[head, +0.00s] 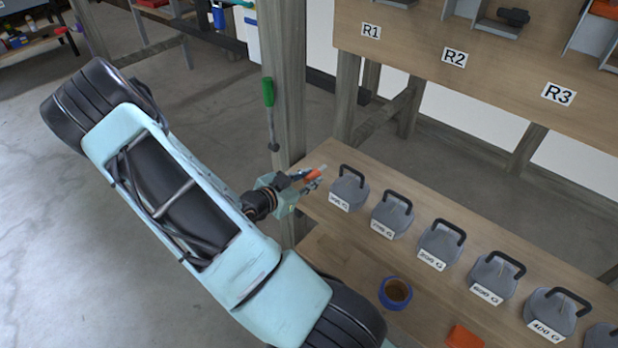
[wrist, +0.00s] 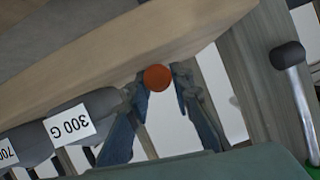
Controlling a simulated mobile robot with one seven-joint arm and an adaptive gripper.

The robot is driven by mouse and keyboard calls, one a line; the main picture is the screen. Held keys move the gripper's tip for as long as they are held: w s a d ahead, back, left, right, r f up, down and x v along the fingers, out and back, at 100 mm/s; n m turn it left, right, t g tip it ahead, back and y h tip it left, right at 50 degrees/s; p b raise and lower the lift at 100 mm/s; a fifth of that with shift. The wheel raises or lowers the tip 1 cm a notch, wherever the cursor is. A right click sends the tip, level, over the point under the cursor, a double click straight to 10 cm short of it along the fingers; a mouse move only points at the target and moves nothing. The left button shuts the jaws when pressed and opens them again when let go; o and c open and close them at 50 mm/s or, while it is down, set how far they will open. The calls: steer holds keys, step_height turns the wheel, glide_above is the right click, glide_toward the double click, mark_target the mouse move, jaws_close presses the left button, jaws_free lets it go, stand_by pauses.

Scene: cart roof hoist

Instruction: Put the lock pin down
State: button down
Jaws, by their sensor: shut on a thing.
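The lock pin (head: 314,174) shows as a small orange piece at the end of my arm, at the bench's left end in the head view. My gripper (head: 309,181) is shut on it, above or beside the bench edge; the exact height is hard to tell. In the wrist view the lock pin's round orange-red end (wrist: 157,77) sits between the two fingers of my gripper (wrist: 159,82), in front of the wooden bench edge. The rest of the pin is hidden there.
Several grey weights with black handles, the nearest (head: 348,189) close to my gripper, line the bench (head: 330,255). A blue-rimmed cup (head: 395,292) and an orange block (head: 465,337) stand nearer the front. A green-handled lever (head: 268,92) is by the post (head: 285,60). Bare bench lies left of the cup.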

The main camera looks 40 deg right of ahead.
steer(key=c, duration=1.7)
jaws_free()
steer(key=shift+r+p, duration=0.3)
steer(key=p+v, duration=0.1)
steer(key=v, duration=0.3)
steer(key=p+v, duration=0.1)
steer(key=v, duration=0.3)
steer(key=p+v, duration=0.2)
steer(key=v, duration=0.2)
steer(key=shift+r, duration=0.35)
steer(key=shift+w, duration=0.1)
